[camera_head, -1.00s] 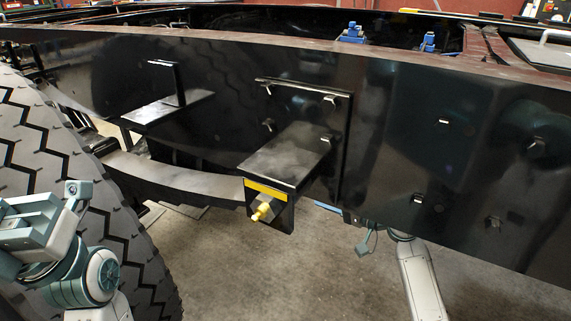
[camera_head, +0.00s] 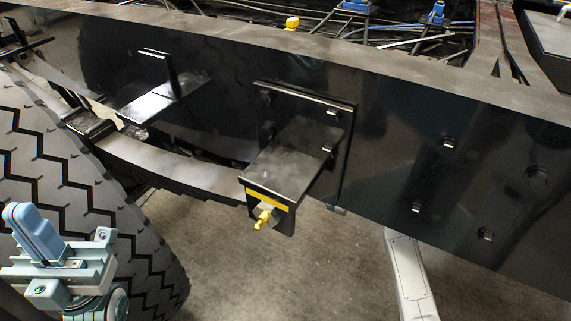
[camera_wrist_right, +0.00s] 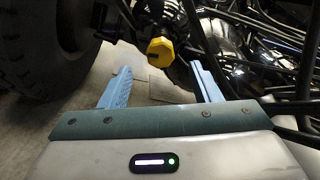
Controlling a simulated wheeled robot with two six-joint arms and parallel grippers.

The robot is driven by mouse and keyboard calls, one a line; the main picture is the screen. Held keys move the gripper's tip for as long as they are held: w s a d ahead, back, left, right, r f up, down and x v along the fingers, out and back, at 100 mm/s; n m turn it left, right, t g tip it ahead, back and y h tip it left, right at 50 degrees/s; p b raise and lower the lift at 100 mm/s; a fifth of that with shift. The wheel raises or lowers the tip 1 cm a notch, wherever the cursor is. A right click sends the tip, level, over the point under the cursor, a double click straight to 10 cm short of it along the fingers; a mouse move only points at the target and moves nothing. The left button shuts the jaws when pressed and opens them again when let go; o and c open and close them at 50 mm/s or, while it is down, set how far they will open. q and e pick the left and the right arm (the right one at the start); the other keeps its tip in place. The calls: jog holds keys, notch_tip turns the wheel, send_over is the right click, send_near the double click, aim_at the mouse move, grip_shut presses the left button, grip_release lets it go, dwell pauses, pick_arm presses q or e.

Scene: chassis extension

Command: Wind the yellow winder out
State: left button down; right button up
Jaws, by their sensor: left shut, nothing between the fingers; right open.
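The yellow winder (camera_head: 263,218) is a small yellow knob on the end of a black box bracket (camera_head: 285,160) with a yellow stripe, fixed to the black chassis rail. In the right wrist view a yellow faceted knob (camera_wrist_right: 160,50) shows ahead, in the gap beyond the fingertips; I cannot tell whether it is the same one. My right gripper (camera_wrist_right: 160,70) is open and empty, its two blue fingers apart. In the head view the rail hides it. My left gripper (camera_head: 33,230) is shut and empty, pointing up in front of the tyre at lower left.
A large tyre (camera_head: 75,190) fills the left side. The long black chassis rail (camera_head: 430,150) crosses the view, with bolt heads on its face. Bare floor (camera_head: 310,270) shows below the bracket.

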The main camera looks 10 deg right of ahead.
jog(key=b+x, duration=0.1)
jog(key=x, duration=0.7)
jog(key=shift+a, duration=0.1)
jog(key=c, duration=1)
